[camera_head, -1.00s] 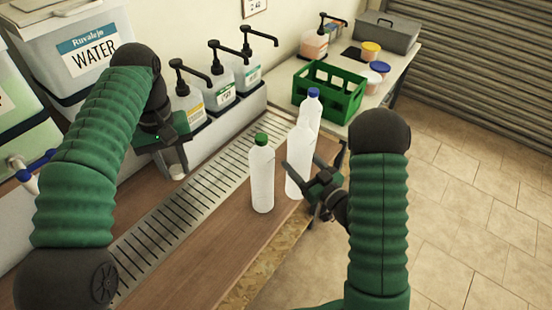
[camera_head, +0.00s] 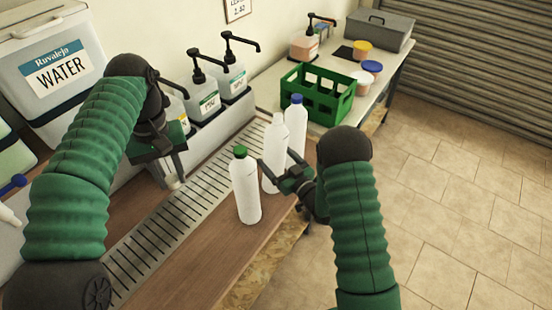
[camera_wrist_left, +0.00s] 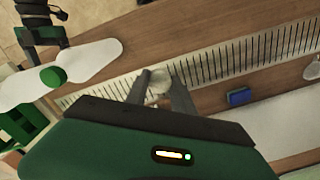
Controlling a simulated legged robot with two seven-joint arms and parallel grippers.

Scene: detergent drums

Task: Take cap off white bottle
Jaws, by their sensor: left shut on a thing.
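My left gripper (camera_head: 172,180) is shut on a small whitish piece that looks like a cap (camera_wrist_left: 158,82), held above the metal grate and apart from the bottles. A white bottle with no coloured cap (camera_head: 272,165) stands between a green-capped bottle (camera_head: 246,193) and a blue-capped bottle (camera_head: 297,127). Its top looks bare, but this is hard to make out. My right gripper (camera_head: 270,178) is at this middle bottle, with a finger crossing its side. Whether it grips the bottle is unclear. The green cap (camera_wrist_left: 53,77) also shows in the left wrist view.
A slotted metal grate (camera_head: 150,245) runs along the wooden counter (camera_head: 222,250). Several pump dispensers (camera_head: 205,98) stand behind it. A green crate (camera_head: 318,92) and small tubs are on the table beyond. A water container (camera_head: 55,70) is at the left.

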